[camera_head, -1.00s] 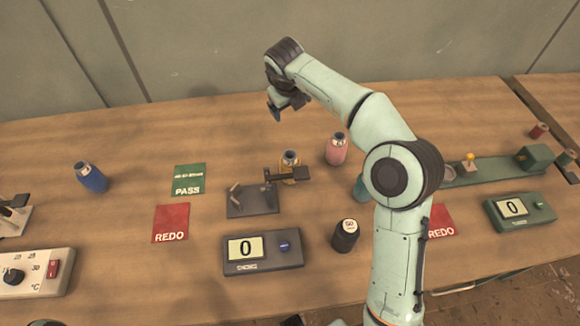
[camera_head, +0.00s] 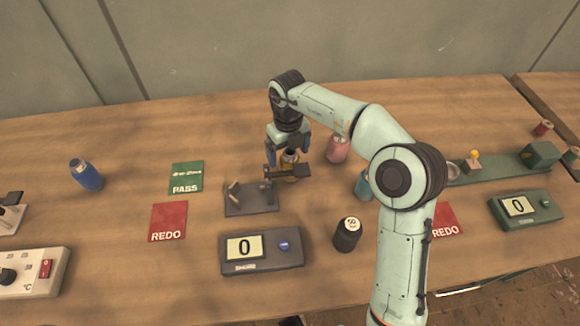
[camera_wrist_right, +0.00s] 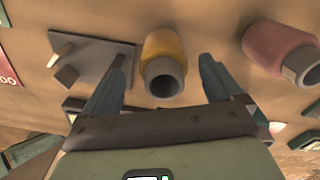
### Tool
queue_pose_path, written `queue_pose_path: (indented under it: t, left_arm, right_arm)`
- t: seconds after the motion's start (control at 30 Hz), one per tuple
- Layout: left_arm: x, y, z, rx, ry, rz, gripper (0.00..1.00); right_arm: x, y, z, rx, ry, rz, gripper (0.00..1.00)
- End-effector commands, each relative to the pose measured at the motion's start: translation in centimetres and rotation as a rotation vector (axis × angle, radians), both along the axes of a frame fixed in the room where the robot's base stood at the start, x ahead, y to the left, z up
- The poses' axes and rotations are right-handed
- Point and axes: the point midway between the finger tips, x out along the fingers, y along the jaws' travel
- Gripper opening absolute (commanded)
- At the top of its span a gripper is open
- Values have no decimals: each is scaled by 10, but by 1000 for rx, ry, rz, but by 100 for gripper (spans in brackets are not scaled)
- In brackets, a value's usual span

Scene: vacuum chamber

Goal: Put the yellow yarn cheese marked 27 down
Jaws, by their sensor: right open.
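The yellow yarn cheese (camera_head: 290,157) stands upright on the table, just behind the dark metal stand (camera_head: 250,198). My right gripper (camera_head: 287,148) is open, pointing down over the cheese. In the wrist view its fingers (camera_wrist_right: 163,82) are on either side of the cheese, with gaps and no grip visible. My left gripper is not in view.
A pink cheese (camera_head: 337,148) stands close to the right of the yellow one, and a teal one (camera_head: 362,185) is partly behind my arm. A black weight (camera_head: 347,234) and display box (camera_head: 262,250) are in front.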

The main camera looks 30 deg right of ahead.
Motion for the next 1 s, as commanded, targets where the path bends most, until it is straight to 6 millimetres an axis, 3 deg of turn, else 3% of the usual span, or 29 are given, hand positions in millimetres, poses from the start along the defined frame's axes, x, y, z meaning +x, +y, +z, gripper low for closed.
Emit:
queue_pose_path:
  t: [0.2,0.53,0.57,0.73,0.8,1.0]
  left_arm:
    - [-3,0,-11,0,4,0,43]
    - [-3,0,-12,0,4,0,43]
    - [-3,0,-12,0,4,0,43]
    - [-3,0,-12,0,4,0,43]
    - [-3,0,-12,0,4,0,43]
    - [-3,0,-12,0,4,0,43]
  right_arm:
    - [-3,-3,-35,1,4,0,93]
    - [-2,-3,-42,1,1,0,93]
    - [-2,-3,-42,1,1,0,86]
    - [-2,-3,-42,1,1,0,31]
    - [-2,-3,-41,1,1,0,26]
    - [-2,-3,-41,1,1,0,26]
